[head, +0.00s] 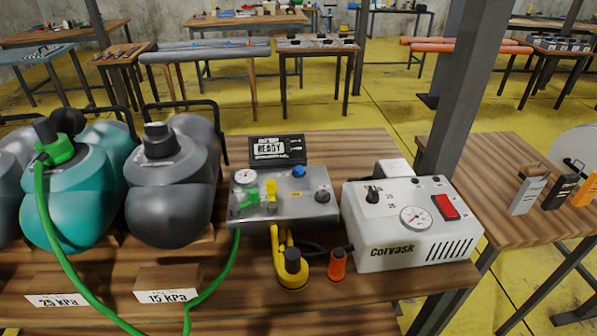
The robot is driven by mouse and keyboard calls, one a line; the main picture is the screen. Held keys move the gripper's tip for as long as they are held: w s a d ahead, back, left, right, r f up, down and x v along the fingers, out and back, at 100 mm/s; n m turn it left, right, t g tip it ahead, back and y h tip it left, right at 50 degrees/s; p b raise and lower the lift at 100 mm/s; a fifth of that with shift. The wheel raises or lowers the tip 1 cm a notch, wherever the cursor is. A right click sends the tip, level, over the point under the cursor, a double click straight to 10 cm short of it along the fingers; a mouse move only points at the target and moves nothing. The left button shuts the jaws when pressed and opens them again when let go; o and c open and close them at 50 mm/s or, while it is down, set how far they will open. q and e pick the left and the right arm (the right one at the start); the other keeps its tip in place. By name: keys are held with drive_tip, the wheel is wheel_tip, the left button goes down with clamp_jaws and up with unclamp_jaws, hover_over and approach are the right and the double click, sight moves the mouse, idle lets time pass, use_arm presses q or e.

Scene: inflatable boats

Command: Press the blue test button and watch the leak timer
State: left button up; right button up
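The blue test button (298,171) sits on the back part of the top of a grey metal test box (285,212) on the wooden bench. The box also carries a white dial gauge, yellow and green fittings and black knobs. Behind it stands a black display (277,150) that reads "READY"; its smaller text is too small to read. A green hose (50,220) runs from the teal inflatable's valve along the bench front to the box. Neither of my grippers is in view, and nothing covers the button.
A white Corvask pump unit (408,225) with a red switch stands right of the box. Teal (65,195) and grey (172,190) inflatables stand at left, above 25 kPa and 15 kPa signs. A yellow hose end (292,270) and orange fitting (337,264) lie in front. A post (457,80) rises behind right.

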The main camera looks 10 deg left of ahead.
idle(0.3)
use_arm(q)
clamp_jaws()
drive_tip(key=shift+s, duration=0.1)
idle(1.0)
